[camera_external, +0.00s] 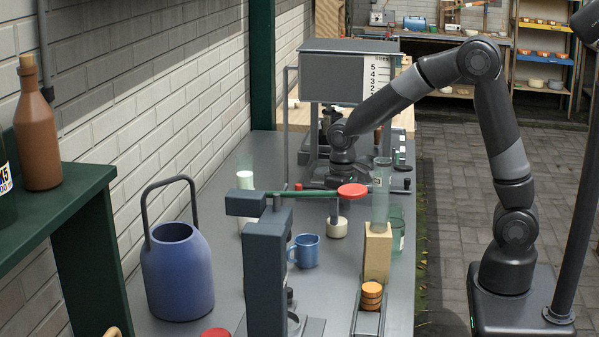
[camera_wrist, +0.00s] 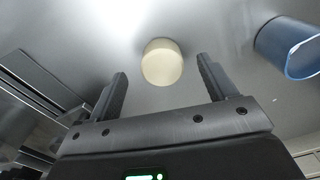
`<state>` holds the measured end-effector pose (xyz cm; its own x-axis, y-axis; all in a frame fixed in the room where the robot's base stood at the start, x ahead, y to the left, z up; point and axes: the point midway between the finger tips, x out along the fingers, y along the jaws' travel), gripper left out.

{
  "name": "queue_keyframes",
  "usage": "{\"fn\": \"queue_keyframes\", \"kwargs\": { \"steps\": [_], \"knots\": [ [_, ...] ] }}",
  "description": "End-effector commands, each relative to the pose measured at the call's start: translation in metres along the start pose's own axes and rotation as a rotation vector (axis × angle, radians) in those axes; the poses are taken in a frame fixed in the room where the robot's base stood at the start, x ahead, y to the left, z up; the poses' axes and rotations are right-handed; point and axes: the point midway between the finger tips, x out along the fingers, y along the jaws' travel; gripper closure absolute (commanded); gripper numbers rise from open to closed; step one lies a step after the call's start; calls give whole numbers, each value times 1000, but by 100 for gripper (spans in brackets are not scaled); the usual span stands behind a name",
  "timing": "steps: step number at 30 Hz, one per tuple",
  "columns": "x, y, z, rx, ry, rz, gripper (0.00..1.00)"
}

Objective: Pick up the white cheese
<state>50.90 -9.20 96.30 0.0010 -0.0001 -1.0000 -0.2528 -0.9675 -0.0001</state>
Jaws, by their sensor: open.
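The white cheese (camera_wrist: 161,62) is a short cream-coloured cylinder on the grey bench. In the wrist view it lies ahead of my gripper (camera_wrist: 162,70), between the lines of the two spread fingers, with grey bench showing between it and each finger. In the external view the white cheese (camera_external: 337,228) stands near the middle of the bench, to the right of a blue mug (camera_external: 306,251). My arm reaches over the bench from the right, and my gripper is behind the cheese there, partly hidden by a green bar with a red end. My gripper is open and empty.
The blue mug (camera_wrist: 290,48) is close on the right in the wrist view. In the external view, a wooden block (camera_external: 377,255) with a tall clear glass (camera_external: 381,195) on it stands right of the cheese. A grey press (camera_external: 265,270) and a blue can (camera_external: 177,275) stand left.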

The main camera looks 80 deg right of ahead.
Motion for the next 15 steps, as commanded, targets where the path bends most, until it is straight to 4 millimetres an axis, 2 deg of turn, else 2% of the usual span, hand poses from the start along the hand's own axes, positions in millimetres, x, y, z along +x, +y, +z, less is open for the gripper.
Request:
{"fn": "queue_keyframes", "kwargs": {
  "steps": [7,15],
  "knots": [
    [35,0,-6,0,-3,0,23],
    [42,0,-6,0,-1,0,23]
  ]
}}
